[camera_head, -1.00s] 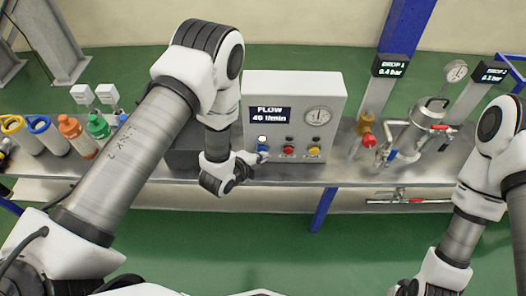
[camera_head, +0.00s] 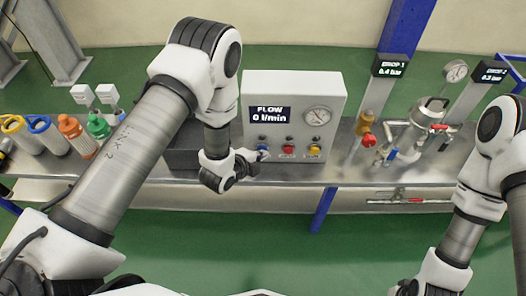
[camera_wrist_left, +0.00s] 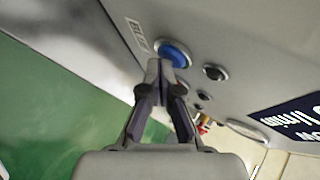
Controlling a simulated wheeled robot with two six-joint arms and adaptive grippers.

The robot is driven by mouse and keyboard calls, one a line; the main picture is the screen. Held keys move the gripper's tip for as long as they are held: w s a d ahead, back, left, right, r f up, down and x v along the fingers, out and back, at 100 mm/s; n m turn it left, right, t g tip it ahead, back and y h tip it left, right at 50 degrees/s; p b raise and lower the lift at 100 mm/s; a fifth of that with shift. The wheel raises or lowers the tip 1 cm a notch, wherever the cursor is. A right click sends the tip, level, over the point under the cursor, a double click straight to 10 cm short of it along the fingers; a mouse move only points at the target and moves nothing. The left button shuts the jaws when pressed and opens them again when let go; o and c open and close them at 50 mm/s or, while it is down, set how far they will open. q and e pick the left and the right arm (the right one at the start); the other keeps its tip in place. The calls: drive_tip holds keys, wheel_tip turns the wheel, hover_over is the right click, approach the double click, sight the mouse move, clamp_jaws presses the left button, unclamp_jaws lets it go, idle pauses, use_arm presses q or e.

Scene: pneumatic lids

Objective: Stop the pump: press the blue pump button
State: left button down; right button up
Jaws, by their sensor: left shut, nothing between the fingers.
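The blue pump button (camera_head: 263,152) sits at the left of a row on the front of a light grey control box (camera_head: 300,95). It also shows in the left wrist view as a round blue cap (camera_wrist_left: 174,54) in a metal ring. My left gripper (camera_head: 256,157) is shut and empty, with its fingertips (camera_wrist_left: 160,66) at the button's lower edge. I cannot tell whether they touch it. The box display (camera_head: 269,114) reads FLOW 0 l/min. The lamp above the blue button is dark. My right gripper is out of view.
A red button (camera_head: 288,150) and a yellow button (camera_head: 314,150) sit close to the right of the blue one. Several coloured bottles stand at the left, and a steel vessel (camera_head: 412,138) with valves stands at the right.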

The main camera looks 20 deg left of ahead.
use_arm(q)
drive_tip(key=shift+r, duration=0.1)
drive_tip(key=shift+s, duration=0.15)
drive_tip(key=s+d+p, duration=0.1)
drive_tip(key=s, duration=0.5)
drive_tip(key=shift+d, duration=0.4)
idle(1.2)
